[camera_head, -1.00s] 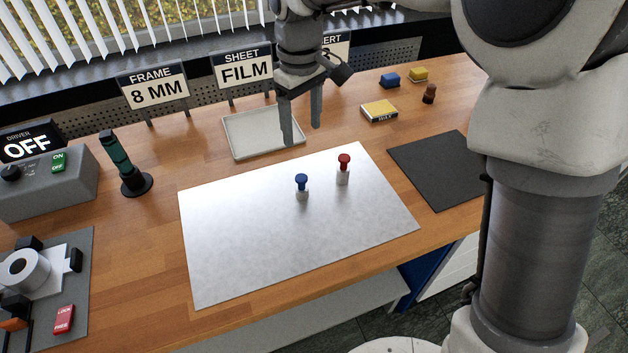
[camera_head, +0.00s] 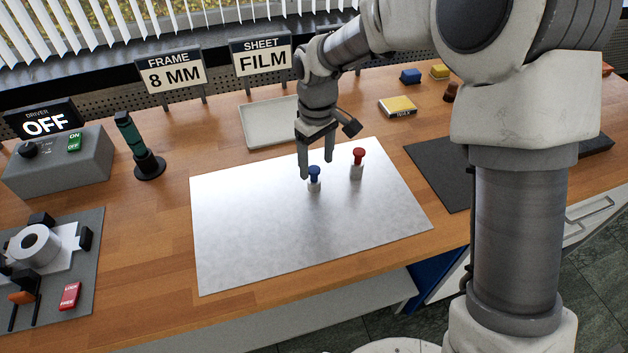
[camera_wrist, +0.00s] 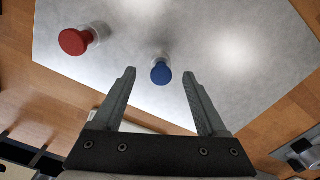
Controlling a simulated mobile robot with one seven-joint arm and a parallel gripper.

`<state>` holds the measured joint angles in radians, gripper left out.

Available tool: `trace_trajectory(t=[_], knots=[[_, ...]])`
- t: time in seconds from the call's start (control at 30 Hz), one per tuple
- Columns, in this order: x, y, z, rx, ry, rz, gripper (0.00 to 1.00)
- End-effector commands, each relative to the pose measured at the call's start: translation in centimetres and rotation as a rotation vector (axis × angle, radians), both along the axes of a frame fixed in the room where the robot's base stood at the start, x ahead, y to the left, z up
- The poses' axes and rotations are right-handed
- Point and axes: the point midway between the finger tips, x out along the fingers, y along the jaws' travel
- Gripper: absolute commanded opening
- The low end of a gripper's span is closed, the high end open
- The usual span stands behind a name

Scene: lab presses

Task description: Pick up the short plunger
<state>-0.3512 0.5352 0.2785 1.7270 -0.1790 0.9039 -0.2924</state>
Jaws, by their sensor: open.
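Two plungers stand upright on the silvery sheet (camera_head: 240,240). The blue-topped plunger (camera_head: 314,173) looks like the shorter one. The red-topped plunger (camera_head: 358,157) looks taller and stands to its right and slightly farther back. My gripper (camera_head: 317,168) is open and empty, pointing down close to the blue plunger. The red knob (camera_wrist: 74,42) is outside the left finger there.
A pale tray (camera_head: 258,137) lies behind the sheet. A dark green tool on a stand (camera_head: 137,145) and a driver box (camera_head: 60,165) are at the left.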

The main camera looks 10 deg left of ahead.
Motion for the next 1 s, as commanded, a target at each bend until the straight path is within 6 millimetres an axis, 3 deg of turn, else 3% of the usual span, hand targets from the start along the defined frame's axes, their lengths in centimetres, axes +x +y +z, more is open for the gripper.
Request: trace_trajectory(t=[0.17,0.4,0.67,1.0], knots=[[0.0,0.3,-1.2,-0.002,0.002,0.001,0.75],[0.2,0.7,-4.8,-0.002,0.002,-0.001,0.75],[0.2,0.7,-5.2,0.000,0.000,-0.001,0.75],[0.2,0.7,-5.2,0.000,0.000,-0.001,0.16]])
